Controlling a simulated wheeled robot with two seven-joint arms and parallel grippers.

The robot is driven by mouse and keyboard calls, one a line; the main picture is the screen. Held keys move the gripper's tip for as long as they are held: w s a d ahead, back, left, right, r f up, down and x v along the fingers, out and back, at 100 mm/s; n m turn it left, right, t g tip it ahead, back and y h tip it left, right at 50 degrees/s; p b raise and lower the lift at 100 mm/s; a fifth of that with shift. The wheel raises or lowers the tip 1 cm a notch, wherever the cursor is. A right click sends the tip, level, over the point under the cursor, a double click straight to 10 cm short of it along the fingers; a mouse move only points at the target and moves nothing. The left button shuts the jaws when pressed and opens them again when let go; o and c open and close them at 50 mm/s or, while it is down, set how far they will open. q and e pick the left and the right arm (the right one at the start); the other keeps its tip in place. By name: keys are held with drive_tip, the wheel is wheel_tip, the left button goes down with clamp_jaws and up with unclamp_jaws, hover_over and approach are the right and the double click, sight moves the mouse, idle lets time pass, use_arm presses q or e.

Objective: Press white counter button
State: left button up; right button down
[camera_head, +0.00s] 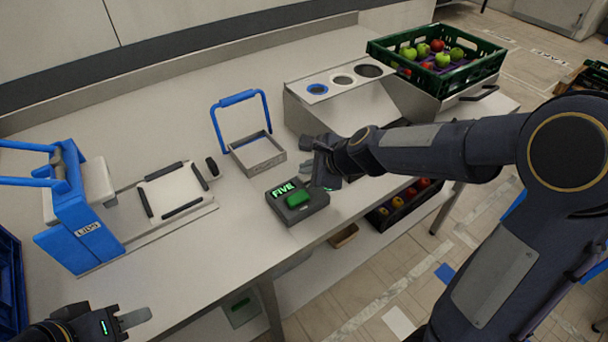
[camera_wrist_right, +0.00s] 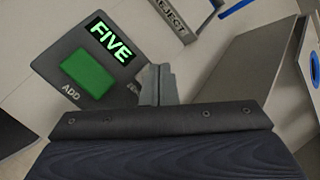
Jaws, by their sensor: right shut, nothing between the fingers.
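The dark grey counter box (camera_head: 312,208) lies on the bench near its front edge. Its lit display (camera_head: 283,188) reads FIVE, and a large green button (camera_head: 298,200) sits beside it. In the wrist view the green button (camera_wrist_right: 88,73) carries the label ADD. I see no white button; a second label on the box is partly covered by my right gripper. My right gripper (camera_wrist_right: 158,84) is shut and empty, with its fingertips over or at the box's right part; contact cannot be told. My left gripper (camera_head: 133,318) is at the lower left, away from the counter, its opening unclear.
A small tray with a blue handle (camera_head: 258,154) stands behind the counter. A metal unit with round holes (camera_head: 342,80) and a green fruit crate (camera_head: 480,78) are further back right. A blue lidding device (camera_head: 82,235) stands left.

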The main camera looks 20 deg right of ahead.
sight(308, 178)
drive_tip(key=shift+f+b, duration=0.4)
drive_tip(key=shift+f, duration=0.1)
drive_tip(key=shift+r, duration=0.1)
idle(0.6)
drive_tip(key=shift+r+p, duration=0.8)
drive_tip(key=shift+p, duration=0.2)
wheel_tip(308, 178, up, 5)
drive_tip(key=p, duration=0.5)
drive_tip(key=shift+r, duration=0.1)
